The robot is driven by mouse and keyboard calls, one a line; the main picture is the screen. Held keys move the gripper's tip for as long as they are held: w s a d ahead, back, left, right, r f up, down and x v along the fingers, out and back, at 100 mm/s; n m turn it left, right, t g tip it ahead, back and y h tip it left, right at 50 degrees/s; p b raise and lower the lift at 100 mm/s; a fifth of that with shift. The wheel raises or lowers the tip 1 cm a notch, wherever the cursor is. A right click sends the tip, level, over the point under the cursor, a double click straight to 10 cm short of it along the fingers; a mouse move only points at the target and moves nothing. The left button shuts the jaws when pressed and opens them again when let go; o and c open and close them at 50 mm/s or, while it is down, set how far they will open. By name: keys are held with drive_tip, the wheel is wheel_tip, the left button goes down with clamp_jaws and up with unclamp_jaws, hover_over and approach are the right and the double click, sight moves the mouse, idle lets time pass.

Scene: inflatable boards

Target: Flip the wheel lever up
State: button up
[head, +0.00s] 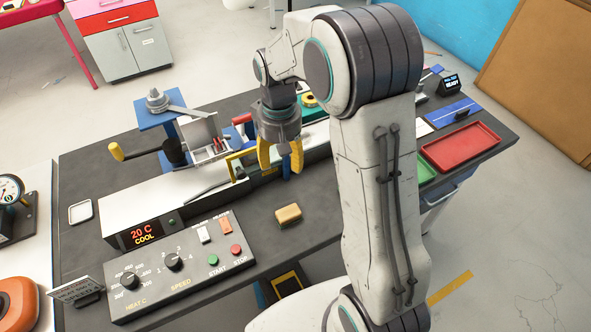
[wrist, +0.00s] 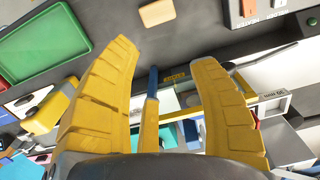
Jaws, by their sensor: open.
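My gripper (head: 280,166) hangs over the right part of the long bench machine (head: 150,202), with its yellow fingers apart. In the wrist view my gripper (wrist: 172,75) is open, and a slim blue bar (wrist: 152,84) shows between the fingers. The same blue bar (head: 287,168) shows by the fingers in the head view. I cannot tell whether it touches a finger. A dark rod-like lever (head: 208,187) lies low along the machine, left of a yellow frame (head: 240,164). No part is marked as the wheel lever, and my fingers hide some of the machine.
A control box (head: 182,262) with knobs and buttons stands in front. A tan block (head: 288,214) lies on the bench. A yellow-handled crank (head: 117,152) sticks out at left. A red tray (head: 460,147) and a green tray (head: 426,172) lie at right.

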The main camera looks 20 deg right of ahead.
drive_tip(key=shift+s+d, duration=0.25)
drive_tip(key=shift+s, duration=0.55)
drive_tip(key=shift+s+d, duration=0.2)
drive_tip(key=shift+s, duration=0.6)
drive_tip(key=shift+s+d, duration=0.25)
drive_tip(key=shift+s, duration=0.55)
